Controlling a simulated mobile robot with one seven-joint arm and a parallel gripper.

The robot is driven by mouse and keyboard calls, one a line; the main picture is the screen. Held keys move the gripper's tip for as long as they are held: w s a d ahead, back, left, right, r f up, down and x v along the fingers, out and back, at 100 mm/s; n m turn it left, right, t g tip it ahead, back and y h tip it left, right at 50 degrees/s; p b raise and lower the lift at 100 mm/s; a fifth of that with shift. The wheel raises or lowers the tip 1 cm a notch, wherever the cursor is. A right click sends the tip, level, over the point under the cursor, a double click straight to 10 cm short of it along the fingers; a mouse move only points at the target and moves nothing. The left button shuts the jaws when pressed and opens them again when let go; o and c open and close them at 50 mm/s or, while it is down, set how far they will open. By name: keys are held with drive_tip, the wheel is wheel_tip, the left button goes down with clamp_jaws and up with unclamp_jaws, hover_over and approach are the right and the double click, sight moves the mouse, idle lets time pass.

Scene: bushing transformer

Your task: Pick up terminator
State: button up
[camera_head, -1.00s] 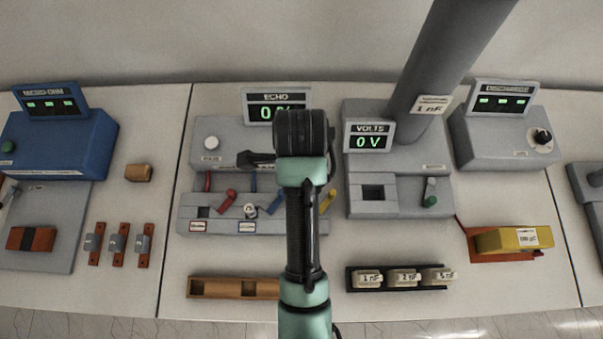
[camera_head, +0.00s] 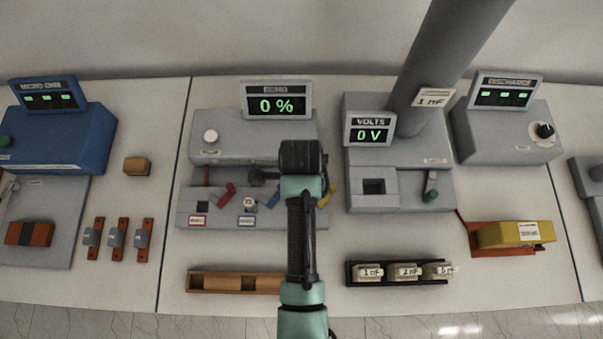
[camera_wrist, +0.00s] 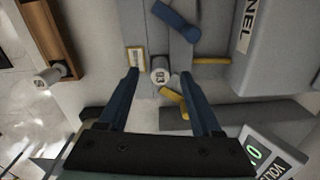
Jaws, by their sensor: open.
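My gripper (camera_wrist: 159,72) is open, with its two dark blue fingers spread in the wrist view. Between and beyond the fingertips stands a small pale cylinder (camera_wrist: 160,69) with a dark mark, beside a yellow-edged label on the grey echo unit. A similar pale cylinder (camera_head: 249,203) sits in the unit's blue-labelled bay in the head view. A third one (camera_wrist: 48,78) is by the wooden tray in the wrist view. I cannot tell by name which is the terminator. In the head view my arm hides the fingers and the yellow-labelled bay.
A blue lever (camera_wrist: 175,18) and a yellow lever (camera_wrist: 174,101) flank the cylinder between my fingers. The echo display (camera_head: 277,105) reads 0 %. The wooden tray (camera_head: 235,282) lies in front, partly behind my arm. A black rack (camera_head: 397,283) of capacitors is at the right.

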drive_tip(key=shift+f, duration=1.2)
clamp_jaws()
